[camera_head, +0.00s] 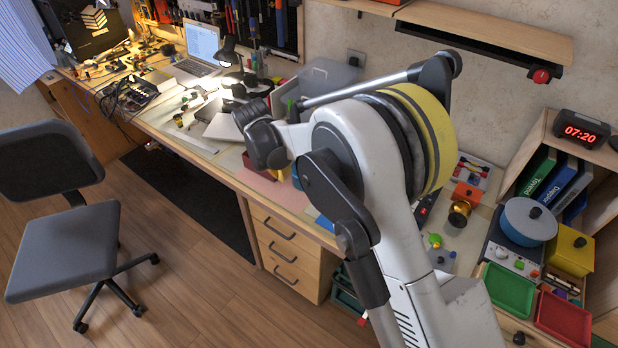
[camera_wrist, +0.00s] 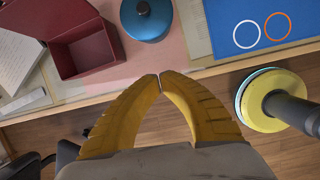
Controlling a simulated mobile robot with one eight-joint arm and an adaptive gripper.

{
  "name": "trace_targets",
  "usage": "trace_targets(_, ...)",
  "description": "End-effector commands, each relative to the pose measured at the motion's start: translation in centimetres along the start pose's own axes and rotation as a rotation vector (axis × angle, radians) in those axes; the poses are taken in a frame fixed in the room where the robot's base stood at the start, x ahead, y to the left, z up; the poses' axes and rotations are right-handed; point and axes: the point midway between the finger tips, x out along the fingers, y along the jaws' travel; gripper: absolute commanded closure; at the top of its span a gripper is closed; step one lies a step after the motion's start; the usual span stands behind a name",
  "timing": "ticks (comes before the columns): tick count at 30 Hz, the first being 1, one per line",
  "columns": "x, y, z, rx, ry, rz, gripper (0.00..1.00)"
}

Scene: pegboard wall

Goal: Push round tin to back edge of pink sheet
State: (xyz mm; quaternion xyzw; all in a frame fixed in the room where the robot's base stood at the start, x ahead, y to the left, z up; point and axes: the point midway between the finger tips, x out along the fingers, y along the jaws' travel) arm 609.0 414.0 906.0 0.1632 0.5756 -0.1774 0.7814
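The round tin (camera_wrist: 147,18) is blue with a dark knob on its lid. It stands upright on the pink sheet (camera_wrist: 178,50) near the top of the wrist view, cut off by the frame. My gripper (camera_wrist: 160,77) has yellow fingers with their tips together and nothing between them. The tips are near the desk's front edge, below the tin in the picture and apart from it. In the head view part of the pink sheet (camera_head: 265,187) shows beside my arm, which hides most of the tin. The sheet's back edge is not clearly visible.
An open dark red box (camera_wrist: 88,52) stands left of the tin, close to it. A blue sheet with white and orange rings (camera_wrist: 255,40) lies to the right. Papers (camera_wrist: 15,55) lie at far left. A laptop (camera_head: 200,50) and lamp stand farther along the desk.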

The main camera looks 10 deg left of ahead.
Motion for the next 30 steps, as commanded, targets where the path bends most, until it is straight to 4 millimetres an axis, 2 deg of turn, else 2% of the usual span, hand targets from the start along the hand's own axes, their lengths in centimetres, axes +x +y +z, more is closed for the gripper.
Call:
trace_targets(1, 0.7, 0.8, -0.9, -0.051, 0.000, -0.006, 1.00)
trace_targets(4, 1.7, 1.5, -2.0, -0.113, -0.001, -0.013, 1.00)
trace_targets(11, 4.4, 1.6, -2.3, -0.130, -0.001, -0.016, 1.00)
trace_targets(22, 12.2, 1.4, -2.2, -0.128, -0.001, -0.016, 1.00)
trace_targets(30, 13.1, 1.8, 1.1, -0.126, -0.001, -0.016, 1.00)
